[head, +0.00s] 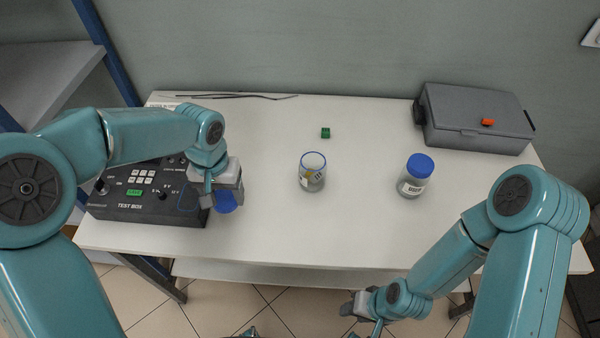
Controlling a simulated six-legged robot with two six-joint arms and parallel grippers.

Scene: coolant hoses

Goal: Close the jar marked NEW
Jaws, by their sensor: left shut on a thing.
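An open glass jar (312,174) with a blue rim stands upright near the middle of the white table. Small things lie inside it, and I cannot read its label. My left gripper (222,196) is shut on a blue lid (227,204). Part of the lid is hidden by the gripper. My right gripper (356,306) is low, off the table's front edge, and its jaws are too unclear to read.
A second jar (412,178) with a blue lid on it stands to the right; its label seems to read USED. A black test box (140,208) is at the left. A grey case (476,122) and a green cube (325,132) are farther back. The table (290,235) in front of the jars is clear.

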